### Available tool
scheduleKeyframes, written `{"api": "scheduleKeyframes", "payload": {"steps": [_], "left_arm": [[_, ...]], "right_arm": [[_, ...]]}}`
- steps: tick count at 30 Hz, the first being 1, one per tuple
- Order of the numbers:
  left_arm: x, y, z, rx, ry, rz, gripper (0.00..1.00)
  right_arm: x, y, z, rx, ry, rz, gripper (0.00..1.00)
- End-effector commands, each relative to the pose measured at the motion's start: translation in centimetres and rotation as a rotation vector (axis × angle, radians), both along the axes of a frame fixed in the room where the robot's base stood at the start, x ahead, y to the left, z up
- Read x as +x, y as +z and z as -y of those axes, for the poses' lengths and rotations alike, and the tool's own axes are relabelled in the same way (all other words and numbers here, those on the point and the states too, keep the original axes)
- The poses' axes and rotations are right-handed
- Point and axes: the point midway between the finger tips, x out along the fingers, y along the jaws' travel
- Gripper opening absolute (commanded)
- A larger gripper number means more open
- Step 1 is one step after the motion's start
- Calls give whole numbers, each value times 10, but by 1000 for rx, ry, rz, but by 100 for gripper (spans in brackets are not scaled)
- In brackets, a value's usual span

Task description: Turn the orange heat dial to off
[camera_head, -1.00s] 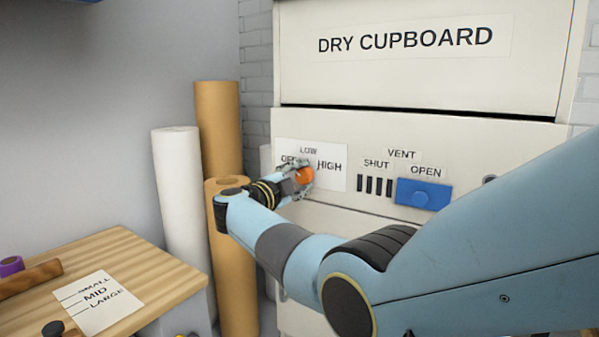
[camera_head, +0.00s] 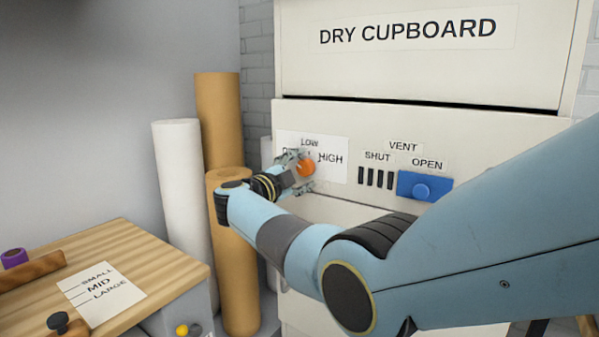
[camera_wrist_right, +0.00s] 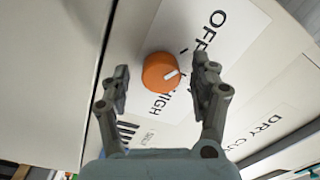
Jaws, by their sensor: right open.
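The orange heat dial (camera_head: 306,168) is on a white label plate (camera_head: 333,162) on the cupboard front. It also shows in the right wrist view (camera_wrist_right: 160,73), where its white pointer line points right, roughly toward the LOW side. OFF and HIGH show there; LOW is hidden behind a finger. In the head view LOW is above the dial, HIGH is to its right, and OFF is mostly covered by my gripper. My right gripper (camera_head: 296,173) is open, its fingers apart on either side of the dial (camera_wrist_right: 162,85), with gaps visible. My left gripper is not in view.
A blue vent slider (camera_head: 424,186) with dark slots (camera_head: 376,178) is right of the dial. Paper rolls, white (camera_head: 182,200) and brown (camera_head: 217,110), stand left of the cupboard. A wooden bench (camera_head: 150,255) with a size card (camera_head: 103,295) is at lower left.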

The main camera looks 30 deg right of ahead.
Motion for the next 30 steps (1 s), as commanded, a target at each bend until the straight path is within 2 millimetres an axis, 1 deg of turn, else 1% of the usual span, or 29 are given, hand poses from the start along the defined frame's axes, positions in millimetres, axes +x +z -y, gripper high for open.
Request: {"api": "scheduleKeyframes", "payload": {"steps": [2,5,12,15,18,21,30], "left_arm": [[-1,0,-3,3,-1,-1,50],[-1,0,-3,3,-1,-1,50],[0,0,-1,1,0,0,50],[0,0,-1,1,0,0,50],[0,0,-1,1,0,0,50],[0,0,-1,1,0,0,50],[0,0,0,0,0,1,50]], "right_arm": [[0,0,-1,0,0,1,63],[-3,0,-8,0,1,2,63],[-19,-2,-46,2,2,1,63],[-25,-2,-59,2,2,-1,63],[-28,-2,-67,0,1,0,63],[-30,-2,-70,0,0,0,63],[-29,-2,-70,0,0,0,63]]}}
